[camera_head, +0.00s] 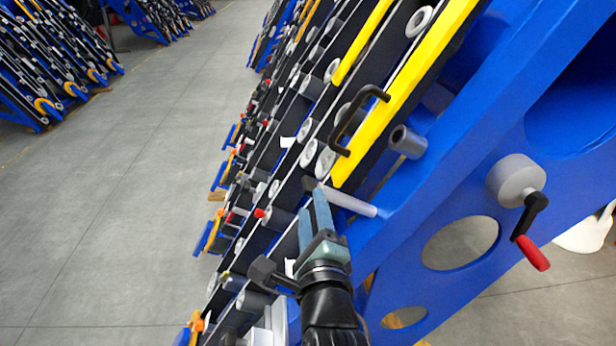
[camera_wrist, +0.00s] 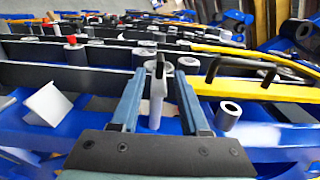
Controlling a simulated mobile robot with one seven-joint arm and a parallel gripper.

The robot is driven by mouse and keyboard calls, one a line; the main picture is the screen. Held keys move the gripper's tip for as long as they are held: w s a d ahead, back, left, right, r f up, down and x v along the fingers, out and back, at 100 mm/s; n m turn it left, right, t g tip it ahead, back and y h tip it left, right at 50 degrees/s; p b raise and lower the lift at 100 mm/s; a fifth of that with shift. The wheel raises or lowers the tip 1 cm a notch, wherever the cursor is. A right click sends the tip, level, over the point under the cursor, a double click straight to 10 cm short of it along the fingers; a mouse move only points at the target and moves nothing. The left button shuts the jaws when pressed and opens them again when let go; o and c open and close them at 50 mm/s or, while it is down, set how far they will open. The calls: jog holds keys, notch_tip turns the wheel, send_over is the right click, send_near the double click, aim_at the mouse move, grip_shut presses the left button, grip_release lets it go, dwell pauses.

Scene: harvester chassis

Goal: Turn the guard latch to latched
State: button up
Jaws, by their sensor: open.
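A light grey bar (camera_head: 349,201) with a dark end stands out beside the yellow guard (camera_head: 405,92); it looks like the guard latch, though no label shows. In the wrist view the bar (camera_wrist: 156,106) stands upright between my two fingers, with its dark tip just past the fingertips. My gripper (camera_head: 314,203) is open, its blue-grey fingers on either side of the bar in the wrist view (camera_wrist: 160,78). I cannot tell whether either finger touches it. The guard carries a black handle (camera_head: 350,121), also visible in the wrist view (camera_wrist: 243,67).
A grey tube (camera_head: 407,142) sticks out near the guard, close to the right finger in the wrist view (camera_wrist: 229,115). A grey knob (camera_head: 516,180) with a red-handled crank (camera_head: 531,252) is on the blue chassis (camera_head: 455,175) at right. Rollers and dark rails crowd the left; open floor lies beyond.

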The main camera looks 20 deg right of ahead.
aim_at(310, 195)
jog(key=shift+x, duration=3.5)
grip_shut()
jog(key=shift+p, duration=0.3)
